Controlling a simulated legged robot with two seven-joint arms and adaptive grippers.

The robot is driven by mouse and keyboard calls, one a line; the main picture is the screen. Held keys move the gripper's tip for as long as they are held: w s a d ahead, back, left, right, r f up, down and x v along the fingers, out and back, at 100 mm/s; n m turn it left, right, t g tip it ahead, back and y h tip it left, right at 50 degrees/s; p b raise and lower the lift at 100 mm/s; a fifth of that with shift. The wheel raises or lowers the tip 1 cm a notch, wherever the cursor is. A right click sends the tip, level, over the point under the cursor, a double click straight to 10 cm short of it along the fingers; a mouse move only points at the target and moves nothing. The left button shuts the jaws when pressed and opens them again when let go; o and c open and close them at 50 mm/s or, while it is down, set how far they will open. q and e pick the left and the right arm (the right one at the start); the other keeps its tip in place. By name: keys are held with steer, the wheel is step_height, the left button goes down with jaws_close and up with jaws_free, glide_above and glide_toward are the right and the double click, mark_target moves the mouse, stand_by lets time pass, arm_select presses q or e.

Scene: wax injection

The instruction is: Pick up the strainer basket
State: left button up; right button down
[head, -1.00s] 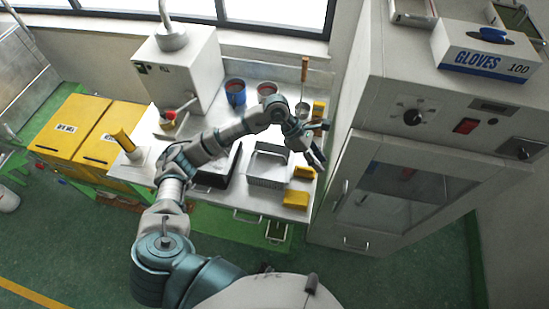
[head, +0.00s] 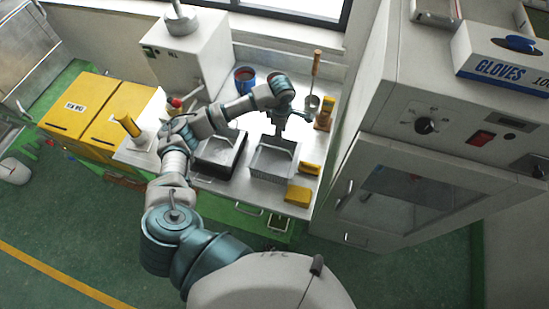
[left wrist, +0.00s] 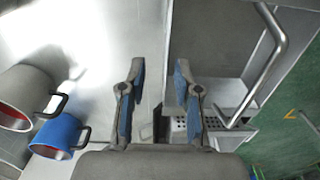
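The strainer basket (head: 272,166) is a grey metal basket with perforated walls. It stands on the steel table (head: 224,186), right of a black-rimmed tray (head: 217,160). My left gripper (head: 287,129) is over the far side of the basket, with nothing held. In the left wrist view its two fingers (left wrist: 160,70) are spread apart. What looks like the basket's perforated part (left wrist: 222,122) and a bent metal handle (left wrist: 272,60) lie to the right there. I cannot tell whether the fingers touch the basket. The right gripper is not in view.
Yellow blocks (head: 298,194) lie right of the basket. A blue mug (head: 244,76) and a ladle-like tool (head: 314,82) stand behind. A grey cabinet (head: 400,190) borders the table on the right; yellow bins (head: 80,105) stand left.

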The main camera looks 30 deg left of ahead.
mark_target(280, 146)
arm_select(q)
steer(key=shift+s+d+f+p, duration=0.15)
steer(key=shift+f+p, duration=0.1)
steer(key=shift+f, duration=1.15)
steer(key=shift+s+f+p, duration=0.15)
steer(key=shift+f+p, duration=0.1)
steer(key=shift+f, duration=1.1)
jaws_close()
